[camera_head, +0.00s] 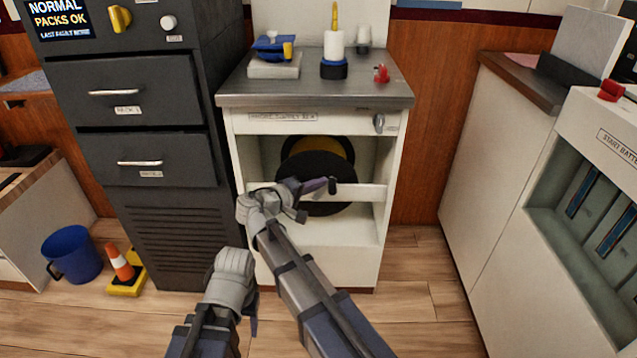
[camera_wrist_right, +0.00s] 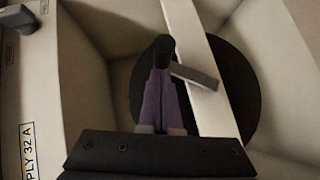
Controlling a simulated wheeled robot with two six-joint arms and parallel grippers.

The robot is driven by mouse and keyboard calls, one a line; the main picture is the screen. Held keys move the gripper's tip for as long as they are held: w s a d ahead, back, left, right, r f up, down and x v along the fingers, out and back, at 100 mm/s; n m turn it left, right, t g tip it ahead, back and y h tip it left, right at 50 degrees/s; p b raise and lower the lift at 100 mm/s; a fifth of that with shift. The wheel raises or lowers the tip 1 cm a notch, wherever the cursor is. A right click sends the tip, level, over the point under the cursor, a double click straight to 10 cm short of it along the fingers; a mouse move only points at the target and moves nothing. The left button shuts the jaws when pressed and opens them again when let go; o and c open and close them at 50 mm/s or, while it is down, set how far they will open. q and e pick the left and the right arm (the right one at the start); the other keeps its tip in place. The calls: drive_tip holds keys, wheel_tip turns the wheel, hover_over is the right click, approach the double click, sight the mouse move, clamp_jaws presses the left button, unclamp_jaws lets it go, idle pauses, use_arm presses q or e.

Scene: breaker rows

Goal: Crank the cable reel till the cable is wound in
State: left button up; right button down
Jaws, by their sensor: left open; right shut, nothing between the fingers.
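The cable reel, a black disc (camera_head: 316,168) with a yellow part (camera_head: 325,148) behind it, sits in the open bay of the white cabinet. In the right wrist view the black disc (camera_wrist_right: 235,85) shows behind a pale bar. A grey crank arm (camera_wrist_right: 196,77) ends near a dark knob (camera_wrist_right: 163,47); the knob also shows in the head view (camera_head: 332,185). My right gripper (camera_head: 318,186) is shut and empty, its purple fingertips (camera_wrist_right: 162,75) right at the knob; contact is unclear. My left gripper (camera_head: 251,316) is open, low in front of the cabinet, mostly hidden by its wrist. No loose cable is distinguishable.
A pale bar (camera_head: 355,192) crosses the bay in front of the reel. Small items stand on the cabinet top (camera_head: 300,92). A dark drawer cabinet (camera_head: 135,120) is at left, with a blue bucket (camera_head: 72,254) and cone (camera_head: 120,263) on the floor. A white battery unit (camera_head: 540,240) stands right.

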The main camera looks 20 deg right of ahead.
sight(335, 192)
drive_tip(key=shift+s+d+m+y+p, duration=0.3)
drive_tip(key=shift+d+m+y+p, duration=0.5)
drive_tip(key=shift+p, duration=0.65)
drive_tip(key=shift+s+d+f+m+y+p, duration=0.2)
drive_tip(key=shift+d+m+y+p, duration=0.1)
drive_tip(key=shift+d+y+p, duration=0.4)
drive_tip(key=shift+s+d+f+m+y+p, duration=0.25)
drive_tip(key=shift+d+f+m+y+p, duration=0.4)
drive_tip(key=shift+y, duration=0.45)
drive_tip(key=shift+s+d+f+m+y+p, duration=0.1)
drive_tip(key=shift+d+f+m+y+p, duration=0.2)
drive_tip(key=shift+d+f+m+y, duration=0.3)
wheel_tip(335, 192, down, 6)
drive_tip(key=d+m+y+b, duration=0.1)
drive_tip(key=m+y+b, duration=0.1)
drive_tip(key=y+b, duration=0.2)
drive_tip(key=shift+s+d+t, duration=0.15)
drive_tip(key=shift+d+t, duration=0.05)
drive_tip(key=shift+t, duration=0.2)
drive_tip(key=shift+f+b, duration=0.2)
drive_tip(key=shift+b, duration=0.1)
